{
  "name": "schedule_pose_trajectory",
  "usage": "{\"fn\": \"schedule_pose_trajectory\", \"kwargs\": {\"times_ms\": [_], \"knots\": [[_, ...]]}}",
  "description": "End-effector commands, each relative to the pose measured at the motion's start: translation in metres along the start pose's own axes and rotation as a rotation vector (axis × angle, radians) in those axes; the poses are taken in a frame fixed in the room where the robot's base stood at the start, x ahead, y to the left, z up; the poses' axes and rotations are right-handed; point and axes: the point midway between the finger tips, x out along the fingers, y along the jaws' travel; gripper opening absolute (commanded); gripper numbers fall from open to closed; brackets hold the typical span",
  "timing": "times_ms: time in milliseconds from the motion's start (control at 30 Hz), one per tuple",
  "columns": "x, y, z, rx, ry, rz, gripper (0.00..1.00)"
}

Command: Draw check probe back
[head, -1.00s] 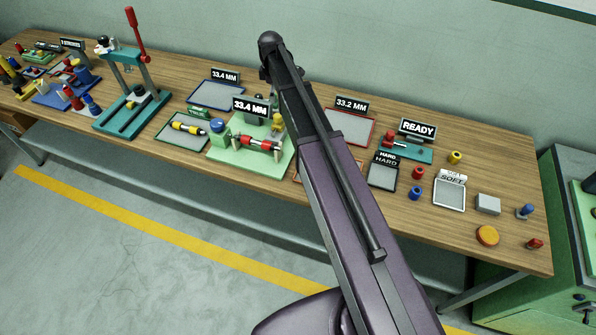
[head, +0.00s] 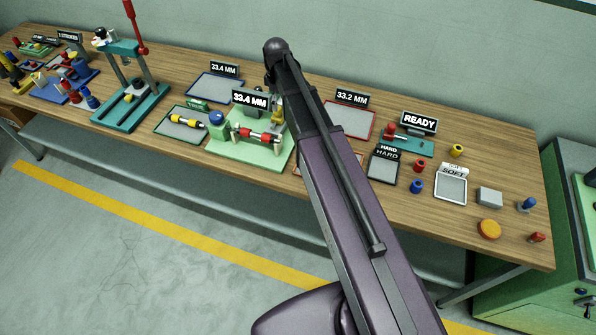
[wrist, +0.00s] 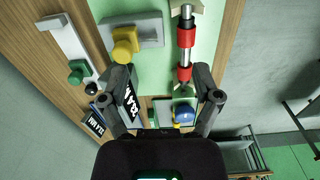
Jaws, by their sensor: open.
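The check fixture has a pale green base (head: 240,152), a sign reading 33.4 MM (head: 250,99) and a blue knob (head: 216,118). A silver rod with red bands (head: 258,136) lies across it; it also shows in the wrist view (wrist: 185,66). A yellow knob on a grey block (wrist: 125,45) is left of the rod in the wrist view. I cannot tell for sure which part is the check probe. My gripper (wrist: 160,78) is open above the fixture, its fingers spread with nothing seen between their tips. In the head view my arm hides the gripper.
A teal press with a red lever (head: 128,85) stands to the left. A tray holds a yellow-banded rod (head: 186,122). To the right are a red-edged tray (head: 350,120), the READY fixture (head: 405,143), HARD and SOFT trays and several loose pegs.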

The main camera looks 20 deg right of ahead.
Motion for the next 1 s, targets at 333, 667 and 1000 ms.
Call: {"fn": "schedule_pose_trajectory", "kwargs": {"times_ms": [333, 667, 1000], "knots": [[0.025, -0.037, 0.030, 0.187, 0.000, 0.000, 0.81], [0.046, -0.069, 0.056, 0.365, 0.000, 0.000, 0.81], [0.067, -0.102, 0.083, 0.548, -0.001, 0.000, 0.81]]}}
